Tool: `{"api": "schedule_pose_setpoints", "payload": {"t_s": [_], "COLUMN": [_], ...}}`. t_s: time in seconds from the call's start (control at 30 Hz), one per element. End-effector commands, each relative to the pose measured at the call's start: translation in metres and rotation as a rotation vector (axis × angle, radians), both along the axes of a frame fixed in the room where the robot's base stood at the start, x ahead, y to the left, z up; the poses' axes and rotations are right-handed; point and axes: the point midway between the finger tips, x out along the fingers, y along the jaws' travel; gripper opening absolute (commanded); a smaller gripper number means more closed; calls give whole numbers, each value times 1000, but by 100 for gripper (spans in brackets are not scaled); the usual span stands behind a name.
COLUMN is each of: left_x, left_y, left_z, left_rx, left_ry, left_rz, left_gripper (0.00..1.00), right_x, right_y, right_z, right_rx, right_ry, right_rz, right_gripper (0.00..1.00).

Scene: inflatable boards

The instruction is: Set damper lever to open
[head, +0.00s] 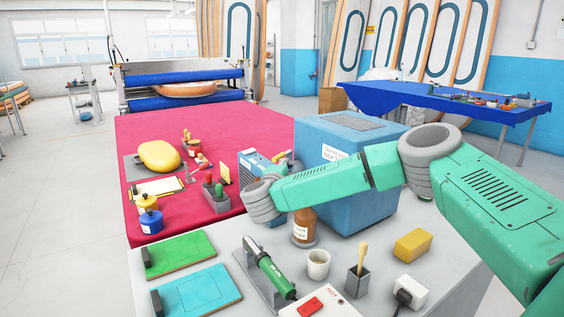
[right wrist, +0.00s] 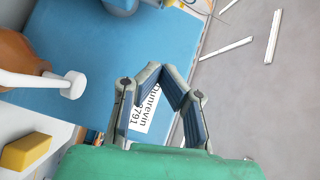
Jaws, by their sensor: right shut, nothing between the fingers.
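A large blue box (head: 345,205) with a grille on top and a white label stands on the grey bench behind my right forearm. The box also fills much of the right wrist view (right wrist: 75,45). My right gripper (right wrist: 165,80) is shut and empty, in front of the box's label (right wrist: 143,108). A white rod with a round end (right wrist: 74,85) reaches in from the left of that view, apart from my fingers; I cannot tell whether it is the damper lever. In the head view my right arm crosses the box, and I cannot make out the fingers. My left gripper is not in view.
On the grey bench stand a brown bottle (head: 304,228), a white cup (head: 318,264), a brush holder (head: 357,284), a yellow block (head: 413,245) and a green hot-air tool (head: 270,273). Green and blue boards lie at the left. Several items crowd the red table (head: 230,135).

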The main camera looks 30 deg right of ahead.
Motion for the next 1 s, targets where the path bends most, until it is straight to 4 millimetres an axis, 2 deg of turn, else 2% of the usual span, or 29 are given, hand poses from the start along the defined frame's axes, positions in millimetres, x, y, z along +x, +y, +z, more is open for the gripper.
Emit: {"api": "schedule_pose_setpoints", "payload": {"t_s": [0.2,0.33,0.4,0.6,1.0], "left_x": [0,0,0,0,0], "left_y": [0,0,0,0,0], "left_z": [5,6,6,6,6], "left_rx": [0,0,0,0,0], "left_ry": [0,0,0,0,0], "left_rz": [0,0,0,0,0], "left_gripper": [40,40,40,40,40], "right_x": [33,52,61,77,83], "right_y": [-38,-55,-45,-36,-34], "right_z": [-4,-5,-7,-11,-12], "right_rx": [-1,0,-1,-2,-1], "right_ry": [2,2,2,1,1], "right_rz": [-5,-2,1,0,0], "right_gripper": [0,0,0,0,0]}}
